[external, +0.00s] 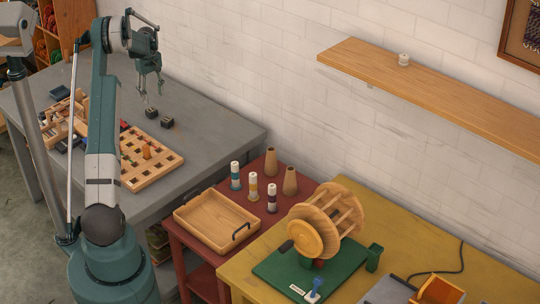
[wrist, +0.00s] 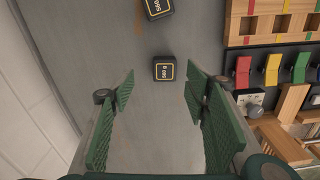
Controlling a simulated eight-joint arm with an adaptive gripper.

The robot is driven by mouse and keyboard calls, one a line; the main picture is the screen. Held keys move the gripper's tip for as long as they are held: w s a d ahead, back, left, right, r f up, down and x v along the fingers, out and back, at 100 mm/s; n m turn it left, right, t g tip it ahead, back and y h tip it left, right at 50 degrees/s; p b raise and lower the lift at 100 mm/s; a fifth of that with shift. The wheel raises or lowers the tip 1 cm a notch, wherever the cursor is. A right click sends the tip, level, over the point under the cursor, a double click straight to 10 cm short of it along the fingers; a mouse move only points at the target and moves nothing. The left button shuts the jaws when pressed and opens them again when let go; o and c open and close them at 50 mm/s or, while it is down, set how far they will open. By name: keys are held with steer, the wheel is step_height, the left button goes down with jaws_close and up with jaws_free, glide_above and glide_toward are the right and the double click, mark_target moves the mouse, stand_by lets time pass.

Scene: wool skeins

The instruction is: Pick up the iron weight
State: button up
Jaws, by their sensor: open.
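Two small black iron weights, a nearer one (external: 167,122) and a farther one (external: 152,114), stand close together on the grey table. In the wrist view, one weight (wrist: 164,71) lies ahead, in line with the gap between my fingers, with a yellow-framed label on top. The other weight (wrist: 157,8) is partly cut off at the top edge. My gripper (external: 151,93) is open and empty, pointing down above the table, apart from both weights. Its green ribbed finger pads (wrist: 160,95) show on both sides of the wrist view.
A wooden slotted tray (external: 152,178) with coloured pieces lies beside the weights; it also shows in the wrist view (wrist: 240,32). The brick wall runs along the table's back. The grey table (external: 215,135) is clear right of the weights.

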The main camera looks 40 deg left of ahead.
mark_target(151, 109)
steer(key=shift+s+a+f, duration=0.2)
steer(key=shift+a+f, duration=0.25)
steer(key=shift+a, duration=0.05)
steer(key=shift+s+a+f, duration=0.15)
steer(key=shift+a+f, duration=0.25)
steer(key=shift+a, duration=0.05)
steer(key=shift+f, duration=1.3)
steer(key=shift+f+b, duration=0.5)
steer(key=shift+f, duration=2.1)
steer(key=c, duration=1.3)
